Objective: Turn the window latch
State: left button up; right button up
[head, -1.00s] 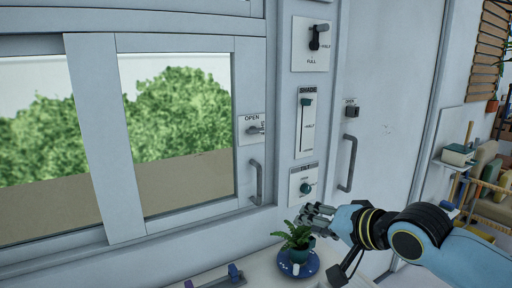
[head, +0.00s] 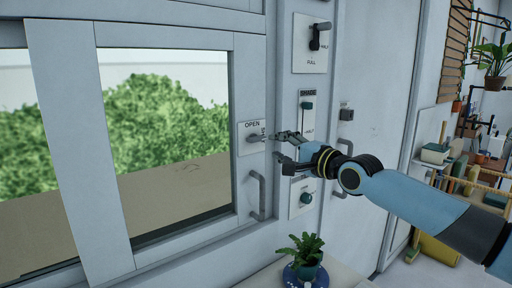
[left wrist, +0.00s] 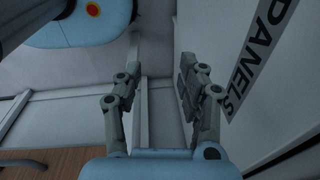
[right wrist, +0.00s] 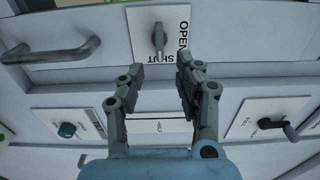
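The window latch (head: 258,136) is a small grey lever on a white plate marked OPEN, on the right frame of the sliding window. In the right wrist view the latch (right wrist: 159,40) stands just beyond my fingertips, and its plate also reads SHUT. My right gripper (head: 277,146) is open, its fingers pointing at the latch from the right; in the right wrist view my right gripper (right wrist: 160,72) has nothing between its fingers. My left gripper (left wrist: 158,82) is open and empty, seen only in the left wrist view, away from the latch.
A grey pull handle (head: 257,194) sits below the latch. The SHADE slider (head: 306,105), the TILT knob (head: 305,199) and a lever switch (head: 316,36) are on the wall to the right. A potted plant (head: 305,250) stands below on the ledge.

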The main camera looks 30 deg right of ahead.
aim_at(259, 140)
jog(key=w, duration=0.2)
jog(key=w+b, duration=0.2)
jog(key=w, duration=0.1)
jog(key=shift+w+a+f, duration=0.2)
jog(key=shift+w+a, duration=0.1)
jog(key=shift+w, duration=0.05)
jog(key=shift+w+a+r+b, duration=0.15)
jog(key=shift+w+b, duration=0.4)
jog(key=shift+w, duration=0.85)
jog(key=shift+c, duration=0.3)
pick_arm(q)
jog(key=f, duration=0.4)
jog(key=shift+d+f, duration=0.1)
jog(key=shift+d, duration=0.15)
pick_arm(e)
grip_shut()
